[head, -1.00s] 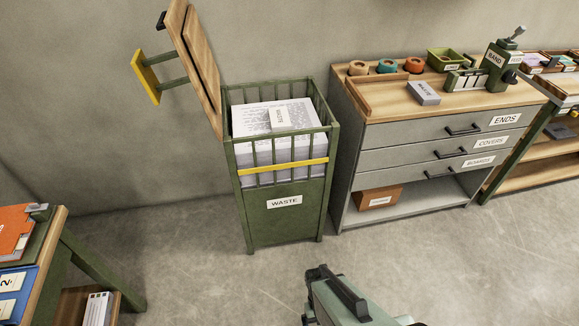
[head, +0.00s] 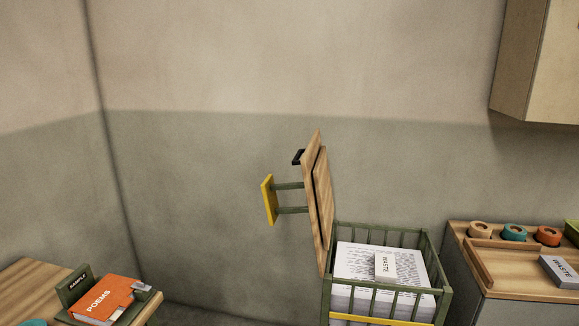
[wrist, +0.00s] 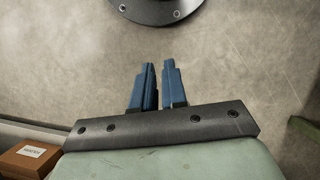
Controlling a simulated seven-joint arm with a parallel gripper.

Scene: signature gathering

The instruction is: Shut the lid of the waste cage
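The waste cage (head: 383,305) is a green barred bin at the lower right of the head view, its lower part cut off. A yellow bar (head: 269,199) on two green rods sticks out left from the lid, with a small black piece (head: 298,156) higher up. My gripper (wrist: 159,66) shows only in the wrist view, over bare floor; its blue fingers are almost together, with a thin empty gap.
A drawer cabinet with a wooden top (head: 500,270) stands right of the cage. A table with an orange "POEMS" book (head: 102,299) is at lower left. A wall cupboard (head: 535,70) hangs upper right. In the wrist view, a brown box (wrist: 27,158) is at lower left.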

